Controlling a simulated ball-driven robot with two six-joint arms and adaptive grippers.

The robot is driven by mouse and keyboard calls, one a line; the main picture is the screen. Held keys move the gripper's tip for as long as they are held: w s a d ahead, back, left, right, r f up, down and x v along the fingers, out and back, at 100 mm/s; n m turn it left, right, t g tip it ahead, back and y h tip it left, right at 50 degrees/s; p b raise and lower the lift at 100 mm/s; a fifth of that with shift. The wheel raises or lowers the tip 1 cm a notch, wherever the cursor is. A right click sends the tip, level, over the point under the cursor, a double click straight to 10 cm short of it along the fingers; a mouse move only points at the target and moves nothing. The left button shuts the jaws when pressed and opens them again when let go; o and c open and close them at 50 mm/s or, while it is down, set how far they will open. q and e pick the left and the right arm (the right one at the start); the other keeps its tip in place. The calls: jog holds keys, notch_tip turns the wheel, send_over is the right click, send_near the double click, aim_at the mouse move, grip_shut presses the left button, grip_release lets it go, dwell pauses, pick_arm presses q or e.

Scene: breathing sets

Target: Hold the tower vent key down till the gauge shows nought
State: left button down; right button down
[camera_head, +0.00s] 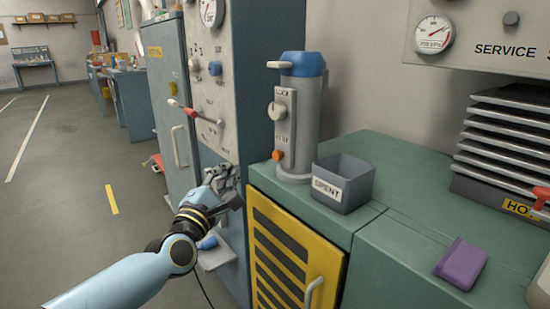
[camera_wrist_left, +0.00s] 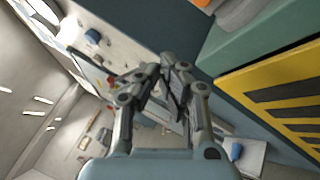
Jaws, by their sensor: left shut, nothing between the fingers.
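A grey tower (camera_head: 305,115) with a blue cap stands upright on the green bench. Its front plate carries a pale knob (camera_head: 276,110) and small lettering; an orange key (camera_head: 278,155) sits low on its left side. I cannot read which part is the vent key. A round gauge (camera_head: 211,12) on the tall panel is cut by the top edge; another gauge (camera_head: 433,33) is on the service panel. Their readings are too small to tell. My left gripper (camera_head: 226,176) is shut and empty, below and left of the tower, apart from it; its fingers also show in the left wrist view (camera_wrist_left: 165,68).
A grey bin (camera_head: 364,193) marked SPENT stands right of the tower. A purple block (camera_head: 461,264) lies on the bench. The tall panel (camera_head: 213,90) has a red-tipped lever (camera_head: 192,110). A yellow striped door (camera_head: 290,260) fronts the bench. Stacked dark plates (camera_head: 505,145) stand at right.

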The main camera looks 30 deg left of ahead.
aim_at(277, 156)
pick_arm(q)
jog(key=w+d+b, duration=0.2)
jog(key=w+d, duration=0.1)
jog(key=w, duration=0.4)
jog(key=shift+w+d, duration=0.15)
jog(key=shift+w, duration=0.2)
dwell(0.8)
jog(key=shift+w, duration=0.1)
jog(key=shift+w+d, duration=0.15)
jog(key=shift+w, duration=0.15)
dwell(0.3)
jog(key=shift+w+d+b, duration=0.2)
jog(key=shift+w+b, duration=0.15)
jog(key=shift+w, duration=0.25)
dwell(0.9)
dwell(4.0)
